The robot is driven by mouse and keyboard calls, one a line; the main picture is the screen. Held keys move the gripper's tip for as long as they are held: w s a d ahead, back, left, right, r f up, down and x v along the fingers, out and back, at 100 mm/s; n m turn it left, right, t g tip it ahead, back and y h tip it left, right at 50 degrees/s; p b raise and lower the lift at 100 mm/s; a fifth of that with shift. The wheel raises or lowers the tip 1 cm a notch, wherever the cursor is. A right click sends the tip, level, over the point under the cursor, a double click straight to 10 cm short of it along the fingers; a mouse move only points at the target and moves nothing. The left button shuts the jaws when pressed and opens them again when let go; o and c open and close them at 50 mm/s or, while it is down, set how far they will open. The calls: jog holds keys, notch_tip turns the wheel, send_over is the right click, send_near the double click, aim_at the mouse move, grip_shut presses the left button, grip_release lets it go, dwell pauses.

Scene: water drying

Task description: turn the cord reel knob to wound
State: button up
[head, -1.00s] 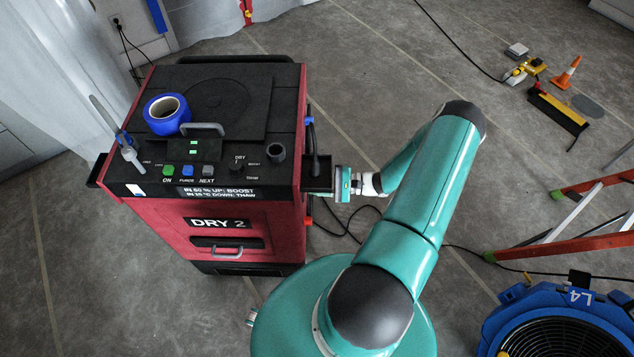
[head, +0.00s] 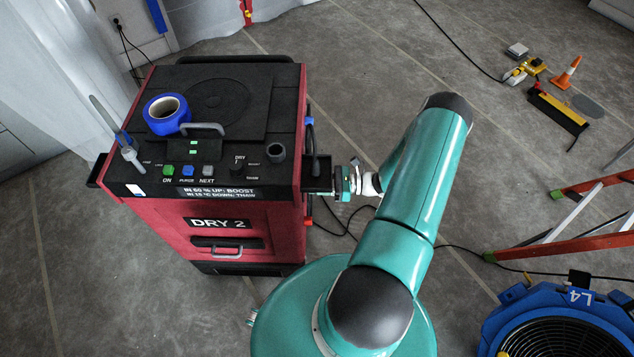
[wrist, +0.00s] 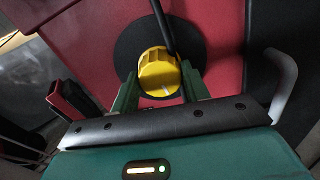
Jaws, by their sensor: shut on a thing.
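The cord reel knob (wrist: 158,72) is yellow with a pale mark on its face. It sits on a round black plate (wrist: 190,40) on the red side of the dryer. In the wrist view my gripper (wrist: 160,88) has a green finger on each side of the knob and is shut on it. In the head view my gripper (head: 343,183) is at the right side of the red dryer (head: 175,222), labelled DRY 2. The knob is hidden there by the dryer's top edge and my gripper.
A black cord (wrist: 163,25) runs down close to the knob. A pale hooked bracket (wrist: 283,85) stands right of my gripper. A blue fan (head: 560,310) and a ladder (head: 570,235) stand on the right. Blue tape (head: 165,122) lies on the dryer.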

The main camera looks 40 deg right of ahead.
jog(key=shift+m, duration=8.6)
jog(key=o, duration=1)
jog(key=v, duration=1.4)
jog(key=shift+a, duration=0.1)
